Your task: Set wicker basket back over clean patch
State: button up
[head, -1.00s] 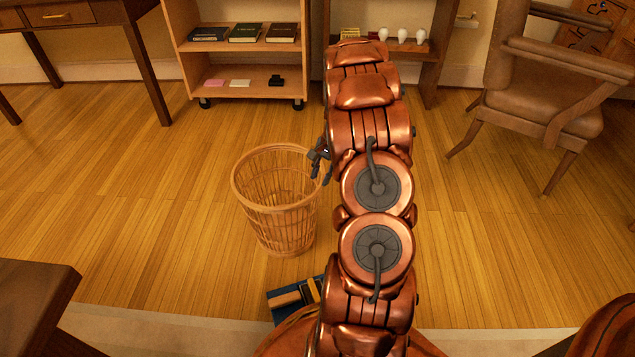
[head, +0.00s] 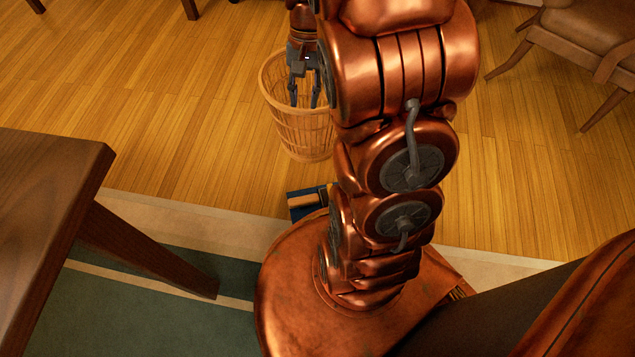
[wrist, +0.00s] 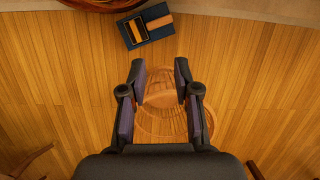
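The wicker basket (head: 305,132) stands upright on the wooden floor in the head view, left of my arm, which hides part of its right side. In the wrist view the basket (wrist: 166,128) shows below and between the fingers, partly covered by them. My gripper (head: 304,100) points down at the basket's opening, its fingers open with nothing between them. I cannot tell whether the fingers touch the wicker or how far they reach inside. The open fingers also show in the wrist view (wrist: 160,70). I cannot make out a distinct clean patch on the floor.
A dark blue tray-like item with wooden pieces (head: 306,202) lies on the floor near the basket, close to my base. A green, beige-bordered rug (head: 150,300) and a dark table (head: 45,200) are at left. A leather chair (head: 585,45) stands at upper right. Floor left of the basket is clear.

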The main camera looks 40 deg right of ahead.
jog(key=s+a+r+n+g+h, duration=0.1)
jog(key=s+a+n, duration=0.3)
jog(key=s, duration=0.6)
jog(key=s+a+r+n+g+h, duration=0.1)
jog(key=s+a+r+n, duration=0.2)
jog(key=s+a, duration=0.6)
jog(key=shift+s+r+n, duration=0.3)
jog(key=shift+s+n, duration=0.6)
jog(key=shift+s, duration=0.1)
